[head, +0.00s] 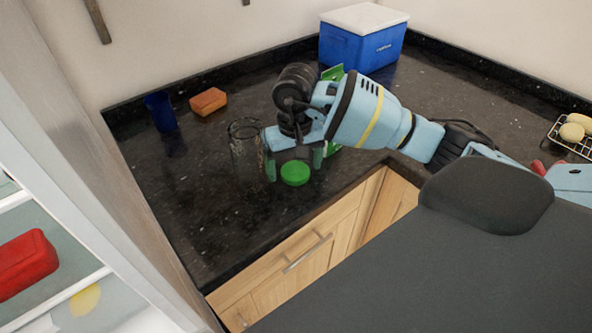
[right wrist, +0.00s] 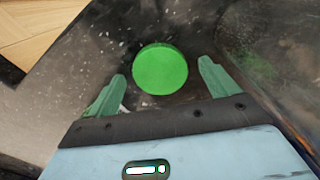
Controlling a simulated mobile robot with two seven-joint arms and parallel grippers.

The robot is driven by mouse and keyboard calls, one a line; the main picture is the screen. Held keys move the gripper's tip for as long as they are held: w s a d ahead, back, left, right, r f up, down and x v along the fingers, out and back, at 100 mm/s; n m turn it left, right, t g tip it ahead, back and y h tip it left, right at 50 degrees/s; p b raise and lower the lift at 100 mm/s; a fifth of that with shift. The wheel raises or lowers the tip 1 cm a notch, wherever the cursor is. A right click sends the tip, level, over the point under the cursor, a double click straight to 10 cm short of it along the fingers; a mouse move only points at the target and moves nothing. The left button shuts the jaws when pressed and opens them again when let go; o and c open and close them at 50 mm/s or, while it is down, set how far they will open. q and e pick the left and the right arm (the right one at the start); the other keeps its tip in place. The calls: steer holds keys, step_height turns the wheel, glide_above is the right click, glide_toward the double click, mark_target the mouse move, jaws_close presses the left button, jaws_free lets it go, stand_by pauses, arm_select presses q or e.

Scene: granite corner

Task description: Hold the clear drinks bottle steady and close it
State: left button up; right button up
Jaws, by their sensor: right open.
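The clear drinks bottle (head: 243,152) stands upright and open-topped on the dark granite counter in the head view, just left of my right gripper. A round green cap (head: 295,173) lies flat on the counter to the bottle's right, near the front edge. My right gripper (head: 294,164) is open and points down at the cap. In the right wrist view the cap (right wrist: 160,69) lies between and a little beyond the spread green fingertips (right wrist: 160,82), with nothing gripped. My left gripper is not in view.
A blue cup (head: 160,112) and an orange sponge (head: 208,101) stand at the back left. A blue cooler box (head: 360,48) is at the back. A green item (head: 333,73) is partly hidden behind my right arm. A wire rack (head: 572,135) holds pale items at right.

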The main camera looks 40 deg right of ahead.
mark_target(295, 170)
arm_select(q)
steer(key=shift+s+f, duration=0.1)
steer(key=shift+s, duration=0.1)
arm_select(e)
steer(key=c, duration=1.1)
steer(key=shift+o, duration=0.2)
steer(key=shift+r, duration=0.1)
steer(key=shift+r, duration=0.5)
step_height(295, 170, up, 2)
steer(key=shift+r+b, duration=0.1)
steer(key=shift+b, duration=0.2)
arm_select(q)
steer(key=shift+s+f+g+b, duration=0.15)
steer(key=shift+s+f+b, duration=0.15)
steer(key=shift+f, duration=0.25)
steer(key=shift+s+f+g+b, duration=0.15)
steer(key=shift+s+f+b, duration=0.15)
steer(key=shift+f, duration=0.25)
arm_select(e)
steer(key=s+a, duration=0.2)
steer(key=s, duration=0.5)
steer(key=s+a+r, duration=0.1)
steer(key=s+a, duration=0.1)
steer(key=s, duration=0.6)
steer(key=shift+s+a+r, duration=0.15)
steer(key=shift+a+r, duration=0.15)
steer(key=shift+a, duration=0.05)
